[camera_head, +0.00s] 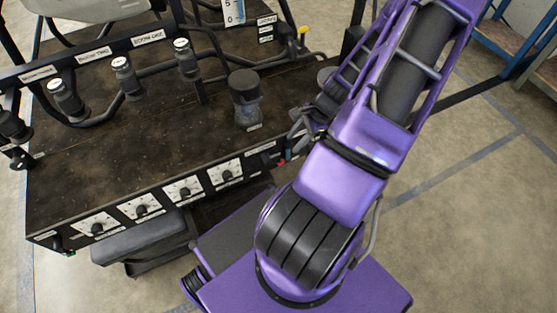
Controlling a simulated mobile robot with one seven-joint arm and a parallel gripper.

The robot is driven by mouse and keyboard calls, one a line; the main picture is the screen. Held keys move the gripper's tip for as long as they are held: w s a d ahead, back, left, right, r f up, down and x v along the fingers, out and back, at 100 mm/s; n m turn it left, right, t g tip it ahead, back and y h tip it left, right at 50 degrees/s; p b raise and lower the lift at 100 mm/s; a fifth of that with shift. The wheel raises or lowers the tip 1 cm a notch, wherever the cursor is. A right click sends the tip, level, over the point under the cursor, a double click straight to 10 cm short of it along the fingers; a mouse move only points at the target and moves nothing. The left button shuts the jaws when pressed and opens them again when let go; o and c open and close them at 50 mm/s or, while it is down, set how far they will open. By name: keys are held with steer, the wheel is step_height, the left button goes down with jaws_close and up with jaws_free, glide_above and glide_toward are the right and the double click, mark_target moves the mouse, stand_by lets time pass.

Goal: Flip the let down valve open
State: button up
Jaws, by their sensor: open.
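A small yellow-handled fitting (303,33) stands at the back right of the dark deck, beside small labels. I cannot read those labels, so I cannot tell whether it is the let down valve. A small red part (281,162) shows at the deck's right front edge, partly behind my arm. My purple arm covers the right side of the deck. My gripper (298,125) is over the right part of the deck, left of my arm. It looks open and empty, and its fingers are small and partly hidden.
A black capped cylinder (246,98) stands on the deck (150,150) left of my gripper. Several knobs on white plates (184,191) line the front panel. Blue shelving (510,45) stands at the far right.

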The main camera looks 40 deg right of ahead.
mark_target(277, 162)
steer(key=b+x, duration=0.2)
steer(key=x, duration=1)
steer(key=shift+f, duration=0.15)
jaws_close()
